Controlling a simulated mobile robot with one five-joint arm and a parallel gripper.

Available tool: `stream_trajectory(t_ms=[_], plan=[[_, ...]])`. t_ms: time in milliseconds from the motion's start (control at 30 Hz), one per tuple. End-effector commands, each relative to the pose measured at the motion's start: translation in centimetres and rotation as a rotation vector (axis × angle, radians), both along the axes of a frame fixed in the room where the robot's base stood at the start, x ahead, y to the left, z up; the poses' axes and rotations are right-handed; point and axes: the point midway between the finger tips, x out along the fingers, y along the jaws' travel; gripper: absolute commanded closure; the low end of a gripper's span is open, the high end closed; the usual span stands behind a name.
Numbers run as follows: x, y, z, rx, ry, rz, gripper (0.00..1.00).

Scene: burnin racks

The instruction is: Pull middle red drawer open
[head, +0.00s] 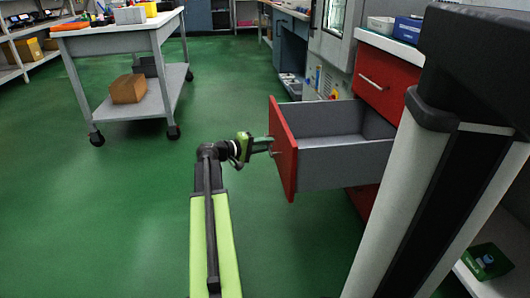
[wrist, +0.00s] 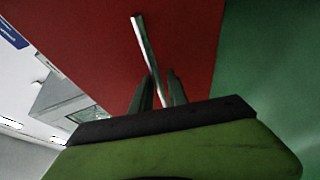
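The middle red drawer (head: 283,152) stands well out from its cabinet in the head view, its grey inside (head: 345,135) visible and empty. My gripper (head: 270,147) is at the front of this drawer, coming from the left. In the wrist view, the red drawer front (wrist: 95,35) fills the upper middle, with a thin metal handle (wrist: 146,45) on it. The two fingers of my gripper (wrist: 160,88) lie on either side of the handle's near end and appear shut on it.
Another red drawer (head: 385,78), closed, is above the open one, and part of a red front (head: 362,200) shows below. A wheeled cart (head: 165,85) stands at the back left. Green floor (head: 110,220) is clear to the left.

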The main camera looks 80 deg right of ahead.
Motion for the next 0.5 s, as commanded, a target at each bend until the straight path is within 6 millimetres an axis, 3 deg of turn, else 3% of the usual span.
stream_trajectory(t_ms=[167, 500], plan=[[1.7, 1.7, 0.7, -0.001, 0.001, 0.003, 0.8], [8.4, 8.2, 2.5, 0.0, 0.0, 0.004, 0.8]])
